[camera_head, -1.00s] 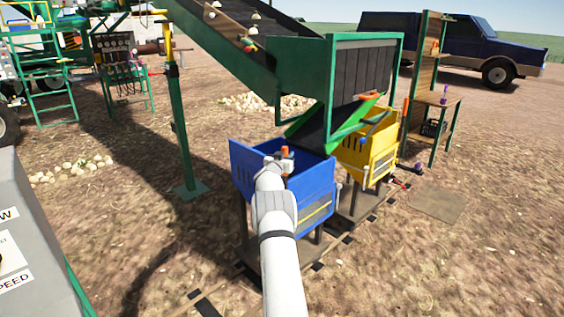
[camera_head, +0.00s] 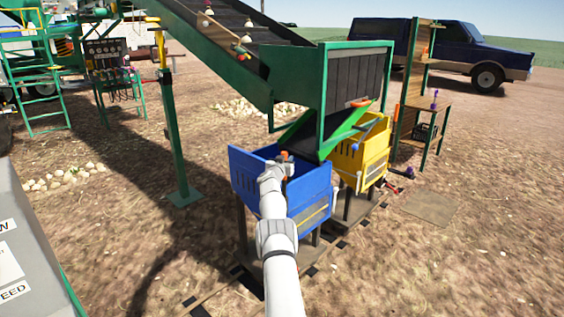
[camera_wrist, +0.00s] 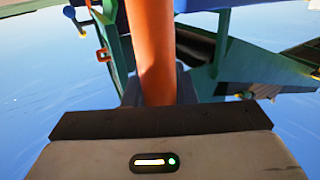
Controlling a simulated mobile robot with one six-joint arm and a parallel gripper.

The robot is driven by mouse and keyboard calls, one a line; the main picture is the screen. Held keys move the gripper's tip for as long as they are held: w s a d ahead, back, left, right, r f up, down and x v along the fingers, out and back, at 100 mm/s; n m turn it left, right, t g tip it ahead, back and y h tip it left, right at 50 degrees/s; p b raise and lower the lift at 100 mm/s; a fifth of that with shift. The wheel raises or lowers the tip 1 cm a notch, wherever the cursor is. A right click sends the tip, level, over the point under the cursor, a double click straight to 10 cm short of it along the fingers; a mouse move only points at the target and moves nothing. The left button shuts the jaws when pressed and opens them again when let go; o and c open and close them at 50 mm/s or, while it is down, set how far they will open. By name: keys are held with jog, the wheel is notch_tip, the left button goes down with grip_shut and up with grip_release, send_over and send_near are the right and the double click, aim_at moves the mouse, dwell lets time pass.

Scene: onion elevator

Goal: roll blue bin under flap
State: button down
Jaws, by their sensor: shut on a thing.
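The blue bin (camera_head: 309,192) stands upright on a dark stand over a ground track, at the lower left of the green flap (camera_head: 347,130). The flap slopes down to the left under the conveyor's end, and its lower end is close to the bin's rim; I cannot tell the exact overlap. My gripper (camera_head: 285,157) is at the bin's top opening. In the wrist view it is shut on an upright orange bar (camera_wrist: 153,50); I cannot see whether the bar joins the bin. My arm covers part of the bin's front.
A yellow bin (camera_head: 372,152) stands just right of the blue bin on the same track. A green post (camera_head: 177,140) stands to the left. A wooden shelf (camera_head: 413,95) and a blue truck (camera_head: 468,50) are at the right. The ground at the right front is clear.

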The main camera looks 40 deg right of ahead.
jog(key=c, duration=1.5)
grip_release()
jog(key=shift+d+r, duration=0.2)
jog(key=shift+r, duration=0.05)
jog(key=shift+c, duration=0.2)
jog(key=shift+o, duration=0.7)
jog(key=shift+d+f, duration=0.1)
jog(key=shift+f, duration=0.05)
jog(key=shift+o, duration=1.2)
jog(key=shift+f, duration=0.1)
jog(key=shift+s+a, duration=0.15)
jog(key=shift+a, duration=0.15)
jog(key=b+v, duration=0.2)
jog(key=v, duration=0.5)
jog(key=shift+s+a, duration=0.1)
jog(key=shift+a, duration=0.05)
